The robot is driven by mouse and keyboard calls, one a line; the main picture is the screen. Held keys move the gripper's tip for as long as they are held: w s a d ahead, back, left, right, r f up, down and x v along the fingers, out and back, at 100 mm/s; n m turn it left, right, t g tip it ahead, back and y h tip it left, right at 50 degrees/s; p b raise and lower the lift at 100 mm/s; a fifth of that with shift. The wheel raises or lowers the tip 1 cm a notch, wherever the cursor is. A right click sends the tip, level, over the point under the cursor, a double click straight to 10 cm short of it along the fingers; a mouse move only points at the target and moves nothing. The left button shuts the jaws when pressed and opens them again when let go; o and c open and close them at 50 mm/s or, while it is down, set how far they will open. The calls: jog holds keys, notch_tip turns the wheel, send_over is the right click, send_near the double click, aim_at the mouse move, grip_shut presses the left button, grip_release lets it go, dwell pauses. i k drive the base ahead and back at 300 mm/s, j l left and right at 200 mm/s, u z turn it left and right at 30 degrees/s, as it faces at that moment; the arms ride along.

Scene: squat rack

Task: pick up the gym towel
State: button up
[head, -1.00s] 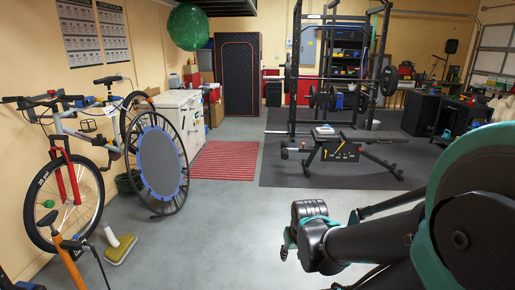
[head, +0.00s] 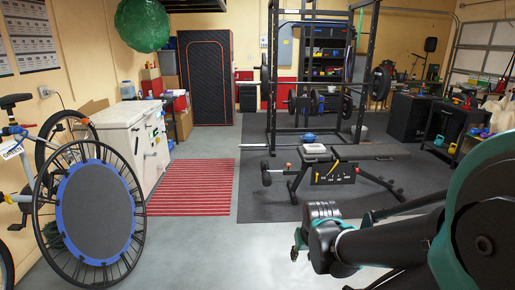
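A small pale, flat item (head: 315,149) lies on the near end of the weight bench (head: 345,155), inside the squat rack area. It may be the folded gym towel, but it is too small to be sure. My arm reaches in from the lower right, and its far end with my gripper (head: 297,244) is over the floor in front of the bench, apart from it in the picture. The fingers are small and partly hidden by the wrist, so I cannot tell their state.
The squat rack (head: 271,85) with a barbell stands on a dark mat (head: 262,200). A red striped mat (head: 190,187) lies left of it. A round trampoline (head: 96,212) and bicycle (head: 15,160) line the left. Grey floor ahead is clear.

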aim_at(308, 148)
jog(key=i, duration=1.9)
jog(key=i+j+z, duration=0.2)
jog(key=i+z, duration=0.2)
jog(key=i, duration=0.35)
jog(key=i+j+z, duration=0.45)
jog(key=i, duration=0.3)
jog(key=i+j+z, duration=0.4)
jog(key=i+j, duration=0.25)
